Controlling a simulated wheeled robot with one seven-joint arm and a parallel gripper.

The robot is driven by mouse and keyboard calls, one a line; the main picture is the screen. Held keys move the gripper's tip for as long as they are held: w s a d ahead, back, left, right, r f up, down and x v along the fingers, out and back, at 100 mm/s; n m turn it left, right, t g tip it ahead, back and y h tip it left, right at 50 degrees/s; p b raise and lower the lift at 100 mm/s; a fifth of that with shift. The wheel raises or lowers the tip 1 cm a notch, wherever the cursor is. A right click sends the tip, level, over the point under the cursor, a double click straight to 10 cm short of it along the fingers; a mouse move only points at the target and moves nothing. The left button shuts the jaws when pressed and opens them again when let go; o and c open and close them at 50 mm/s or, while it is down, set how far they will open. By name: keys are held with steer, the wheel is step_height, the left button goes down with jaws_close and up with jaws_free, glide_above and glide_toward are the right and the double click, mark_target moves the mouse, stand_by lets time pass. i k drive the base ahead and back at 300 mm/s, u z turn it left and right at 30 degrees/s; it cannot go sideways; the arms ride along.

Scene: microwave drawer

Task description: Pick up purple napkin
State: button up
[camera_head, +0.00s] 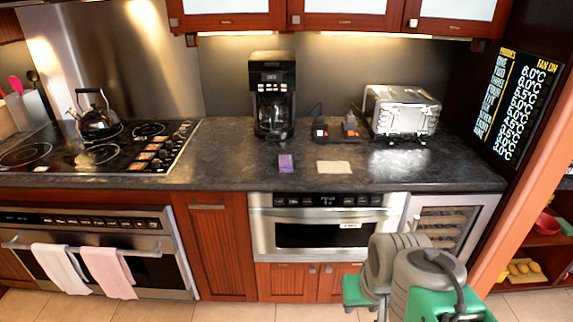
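The purple napkin (286,163) is a small flat purple rectangle on the dark countertop (230,160), in front of the coffee maker. Nothing covers it. Grey and green links of my arm show low at the right of the picture, in front of the microwave drawer and the wine cooler, well apart from the napkin. My gripper cannot be made out among them.
A flat cream rectangle (334,167) lies just right of the napkin. The coffee maker (272,95) and a silver toaster (403,112) stand behind. The microwave drawer (325,232) is shut below the counter. A kettle (98,118) sits on the stove. Counter left of the napkin is clear.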

mark_target(285, 164)
steer(key=k, duration=0.6)
steer(key=z, duration=0.35)
steer(key=i, duration=1.65)
steer(key=u, duration=1.25)
steer(key=i, duration=0.75)
steer(key=u, duration=0.85)
